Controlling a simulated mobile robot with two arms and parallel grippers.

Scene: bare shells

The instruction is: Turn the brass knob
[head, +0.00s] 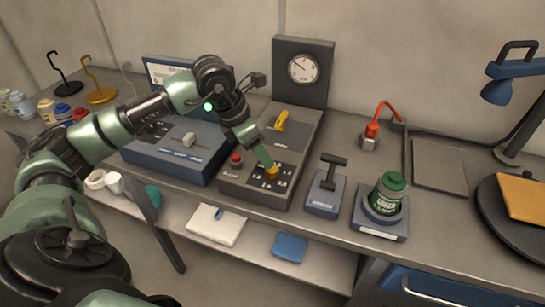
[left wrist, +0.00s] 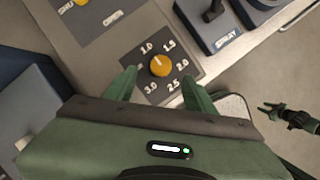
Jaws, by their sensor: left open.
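The brass knob (left wrist: 160,65) is a round orange-yellow knob on a dark dial plate, with numbers from 1.0 to 3.0 around it. In the head view the knob (head: 272,171) sits on the front of the grey console (head: 257,196). My left gripper (left wrist: 158,80) is open, its two green fingers pointing at the plate on either side of the knob's near edge. In the head view the left gripper (head: 268,163) comes down over the knob and partly hides it. I cannot tell contact. My right gripper (left wrist: 272,111) shows small, away over the floor.
A red button (head: 236,158) and a yellow lever (head: 281,121) are on the same console, with a gauge (head: 303,68) behind. A blue-grey box (head: 175,150) stands left.

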